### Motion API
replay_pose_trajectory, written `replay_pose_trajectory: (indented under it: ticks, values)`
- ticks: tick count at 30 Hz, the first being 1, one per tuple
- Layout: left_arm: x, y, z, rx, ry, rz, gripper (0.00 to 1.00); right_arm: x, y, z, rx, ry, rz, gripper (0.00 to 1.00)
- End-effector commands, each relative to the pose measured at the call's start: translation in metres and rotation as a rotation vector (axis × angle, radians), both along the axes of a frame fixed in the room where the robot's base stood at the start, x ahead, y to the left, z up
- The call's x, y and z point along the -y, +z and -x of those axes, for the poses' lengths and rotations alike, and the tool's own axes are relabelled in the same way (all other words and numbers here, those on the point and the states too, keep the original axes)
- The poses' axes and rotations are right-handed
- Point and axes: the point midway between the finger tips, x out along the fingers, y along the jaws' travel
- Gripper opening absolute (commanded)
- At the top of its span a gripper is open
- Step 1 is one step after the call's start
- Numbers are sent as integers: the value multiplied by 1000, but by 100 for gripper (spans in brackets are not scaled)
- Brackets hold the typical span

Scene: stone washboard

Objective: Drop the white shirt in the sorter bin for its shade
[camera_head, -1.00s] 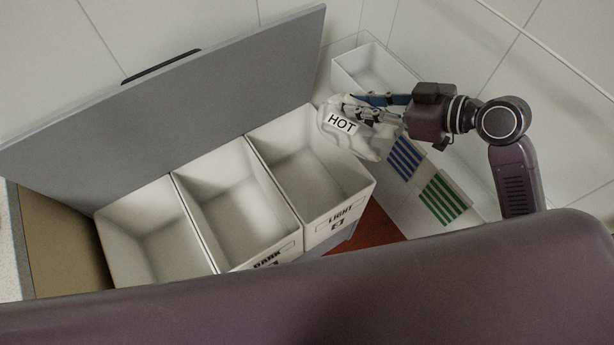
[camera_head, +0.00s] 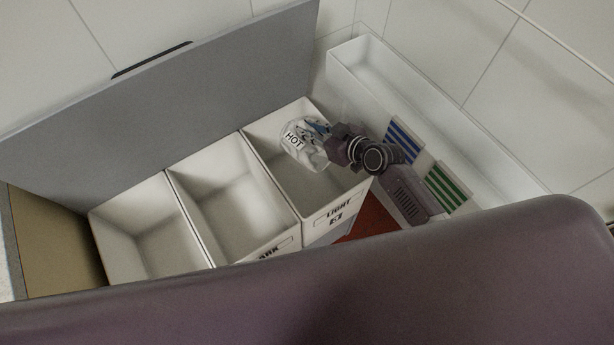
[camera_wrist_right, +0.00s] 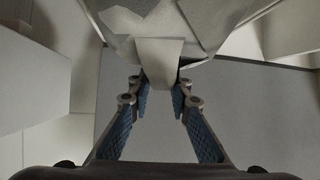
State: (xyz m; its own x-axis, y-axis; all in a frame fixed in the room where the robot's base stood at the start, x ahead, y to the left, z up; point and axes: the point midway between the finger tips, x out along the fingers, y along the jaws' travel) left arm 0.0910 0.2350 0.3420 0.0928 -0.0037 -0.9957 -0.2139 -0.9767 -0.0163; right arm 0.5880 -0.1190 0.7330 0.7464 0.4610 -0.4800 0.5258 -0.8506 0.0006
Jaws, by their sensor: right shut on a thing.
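The white shirt (camera_head: 305,156), crumpled and marked "HOT", is held at the far end of the LIGHT bin (camera_head: 327,217), over its opening. My right gripper (camera_head: 325,133) is shut on the shirt; its arm reaches in from the right. In the right wrist view the blue-padded fingers (camera_wrist_right: 160,98) close on a fold of the shirt (camera_wrist_right: 165,25), which hangs at the top of the picture. How far the shirt is below or above the bin's rim I cannot tell. My left gripper is not in view.
An empty DARK bin (camera_head: 222,212) and another empty bin (camera_head: 140,235) stand to the left. A grey raised lid (camera_head: 170,110) is behind them. A long white trough (camera_head: 400,95) and blue-striped (camera_head: 402,140) and green-striped (camera_head: 448,186) panels lie to the right.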

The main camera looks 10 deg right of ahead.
Motion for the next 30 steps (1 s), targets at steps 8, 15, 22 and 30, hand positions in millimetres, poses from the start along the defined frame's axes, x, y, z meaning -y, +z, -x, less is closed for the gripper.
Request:
replay_pose_trajectory:
  ticks: [8, 15, 22, 30]
  values:
    - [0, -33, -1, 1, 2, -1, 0, 0, -36, 0, 0, -2, -2, 0]
    - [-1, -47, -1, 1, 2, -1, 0, 0, -53, 0, 0, -1, -2, 0]
    - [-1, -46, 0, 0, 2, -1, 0, 0, -52, 0, 0, 0, -1, 0]
    - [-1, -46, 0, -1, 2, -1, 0, 0, -52, 0, 0, 0, -1, 39]
